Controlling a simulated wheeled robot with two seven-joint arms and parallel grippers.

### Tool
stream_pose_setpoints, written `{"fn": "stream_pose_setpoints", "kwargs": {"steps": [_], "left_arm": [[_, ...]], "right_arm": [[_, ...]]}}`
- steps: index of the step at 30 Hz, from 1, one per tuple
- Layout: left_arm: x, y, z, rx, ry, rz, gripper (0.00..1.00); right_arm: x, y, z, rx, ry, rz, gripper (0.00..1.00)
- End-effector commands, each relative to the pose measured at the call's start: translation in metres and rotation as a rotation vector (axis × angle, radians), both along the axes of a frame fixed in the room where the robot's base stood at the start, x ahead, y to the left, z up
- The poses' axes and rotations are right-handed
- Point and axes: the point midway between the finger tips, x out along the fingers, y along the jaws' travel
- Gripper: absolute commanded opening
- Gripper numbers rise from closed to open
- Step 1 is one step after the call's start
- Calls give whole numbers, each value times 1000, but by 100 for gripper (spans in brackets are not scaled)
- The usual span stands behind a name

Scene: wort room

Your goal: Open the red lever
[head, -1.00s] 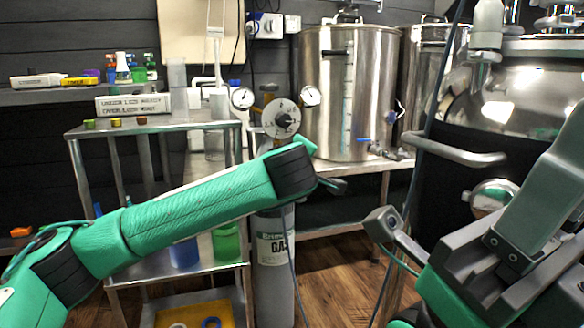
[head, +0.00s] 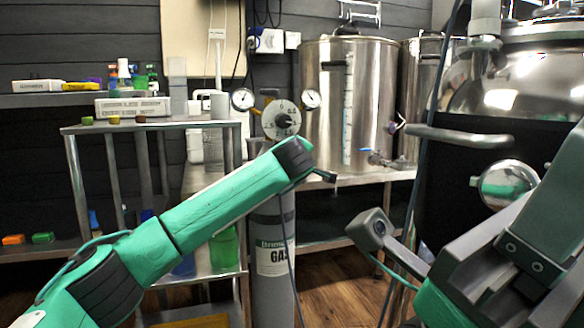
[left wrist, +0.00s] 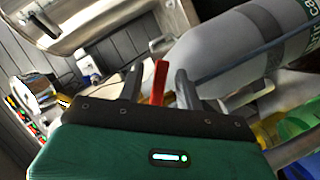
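The red lever (left wrist: 159,82) stands up between the two fingers of my left gripper (left wrist: 158,86) in the left wrist view. The fingers are apart, with a gap on each side of the lever, so the gripper looks open around it. In the head view my left gripper (head: 325,178) reaches in beside the gas cylinder (head: 272,250) and in front of the steel table; the lever cannot be made out there. My right gripper (head: 520,245) is at the lower right, close to the camera, and its finger opening cannot be made out.
A steel kettle (head: 345,100) stands on a table behind. A large steel tank (head: 530,85) with a side handle (head: 460,138) is at right. A shelf rack (head: 150,126) stands at left.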

Motion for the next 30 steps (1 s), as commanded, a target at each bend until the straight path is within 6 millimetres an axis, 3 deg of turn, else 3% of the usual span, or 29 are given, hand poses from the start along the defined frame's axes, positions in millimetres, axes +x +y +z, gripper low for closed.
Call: {"fn": "stream_pose_setpoints", "kwargs": {"steps": [12,18,23,30], "left_arm": [[5,0,-1,1,-1,-1,35],[5,0,-1,1,0,0,0],[5,0,0,4,1,0,0],[4,2,4,85,26,2,0]], "right_arm": [[-1,1,0,-1,-5,4,36],[-3,1,0,0,-8,6,36],[-4,0,1,2,-10,6,36],[0,-5,23,19,-1,-5,36]]}}
